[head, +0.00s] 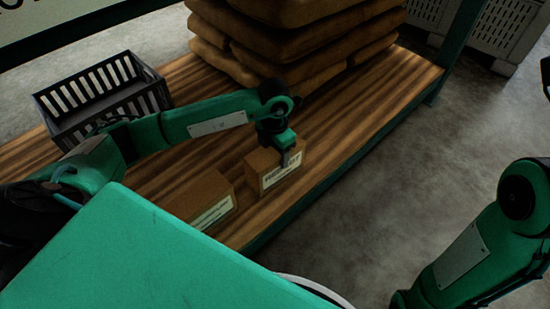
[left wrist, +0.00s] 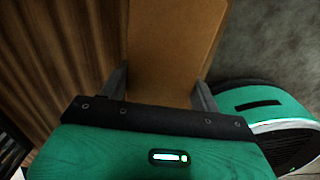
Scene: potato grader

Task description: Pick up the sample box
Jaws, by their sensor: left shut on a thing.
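Two brown cardboard boxes with white labels sit on the wooden table; the label text is too small to read, so I cannot tell from it which is the sample box. My left gripper (head: 286,157) comes down from above onto the right-hand box (head: 265,163) and is shut on it. In the left wrist view the fingers of my left gripper (left wrist: 160,92) stand on either side of this box (left wrist: 175,45). The other box (head: 198,196) lies nearer to me and to the left, apart from the gripper. My right gripper is out of view.
The wooden table (head: 345,118) has free room right of the held box, up to its green edge. Stacked brown sacks (head: 300,45) stand behind. A black slatted crate (head: 105,97) is at the left. Pale crates (head: 495,30) stand on the floor at back right.

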